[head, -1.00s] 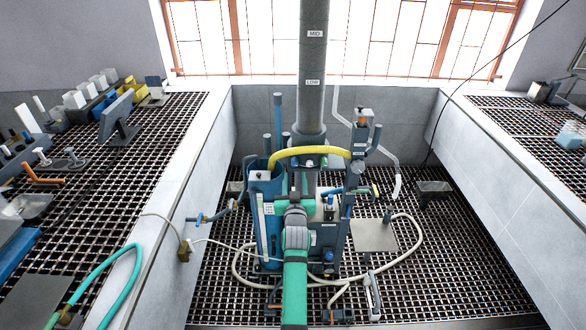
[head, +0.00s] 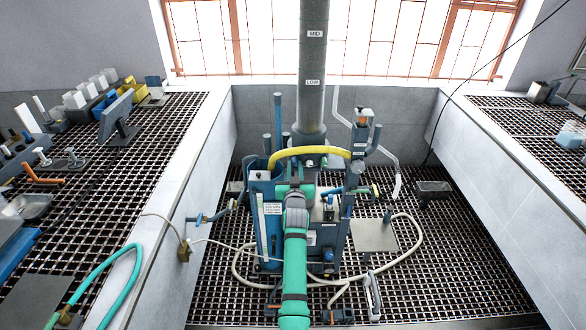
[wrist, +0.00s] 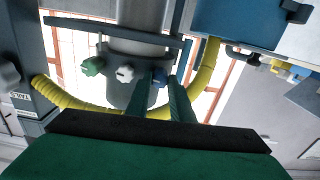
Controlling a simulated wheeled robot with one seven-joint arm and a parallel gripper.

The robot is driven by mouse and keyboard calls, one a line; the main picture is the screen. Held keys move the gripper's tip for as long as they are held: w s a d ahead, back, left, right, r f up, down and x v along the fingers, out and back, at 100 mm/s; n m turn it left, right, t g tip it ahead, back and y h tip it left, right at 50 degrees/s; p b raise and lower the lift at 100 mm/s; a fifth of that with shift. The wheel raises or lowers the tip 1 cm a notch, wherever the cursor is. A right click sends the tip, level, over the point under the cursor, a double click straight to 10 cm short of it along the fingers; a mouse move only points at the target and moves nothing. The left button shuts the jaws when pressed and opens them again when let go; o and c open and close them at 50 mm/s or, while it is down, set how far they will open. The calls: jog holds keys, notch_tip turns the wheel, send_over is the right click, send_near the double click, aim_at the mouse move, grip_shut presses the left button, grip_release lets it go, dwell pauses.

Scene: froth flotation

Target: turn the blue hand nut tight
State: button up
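The blue hand nut (wrist: 160,77) shows in the wrist view on the collar at the foot of the grey column (wrist: 137,47). It is right of a white hand nut (wrist: 125,73) and a green one (wrist: 92,66). My gripper (wrist: 163,85) reaches up toward the collar, its two dark green fingers apart on either side of the blue nut. I cannot tell whether either finger touches it. In the head view my green arm covers the blue nut, while the column (head: 313,70) rises behind the arm.
A yellow hose (head: 310,151) arches close to the column and also shows in the wrist view (wrist: 75,97). A blue tank (head: 264,215) stands left of my arm, and a labelled grey post (head: 359,140) right of it. Pale hoses loop over the grating (head: 460,270).

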grip_shut()
jog(key=shift+a, duration=0.1)
